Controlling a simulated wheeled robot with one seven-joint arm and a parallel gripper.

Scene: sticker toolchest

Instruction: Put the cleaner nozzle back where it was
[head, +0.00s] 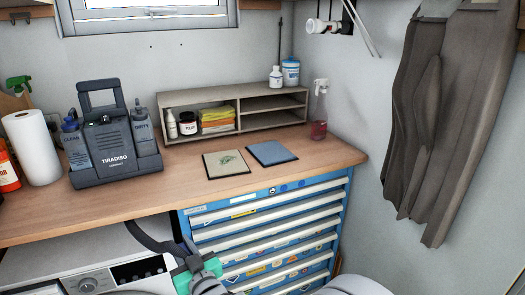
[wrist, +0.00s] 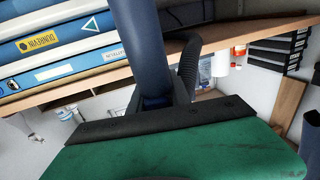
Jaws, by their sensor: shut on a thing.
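The cleaner nozzle is a dark blue tube (wrist: 142,45) in the wrist view, with a black ribbed hose (wrist: 188,68) beside it. My gripper (wrist: 155,108), green with a black edge, is shut on it. In the head view my gripper (head: 196,264) is low in front of the drawers, below the counter's front edge. The dark nozzle (head: 184,248) shows only in part there, and its lower end is hidden. A dark hose (head: 150,239) runs from it up to the left. The grey TIRADISO cleaner (head: 118,137) stands upright on the counter, with CLEAN and DIRTY tanks at its sides.
The wooden counter (head: 130,200) is clear in front of the cleaner. A paper roll (head: 33,148) stands left of it, a shelf unit (head: 240,138) right. Two flat squares (head: 226,163) lie on the counter. Below are the blue drawer chest (head: 265,235) and a white washing machine (head: 60,258).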

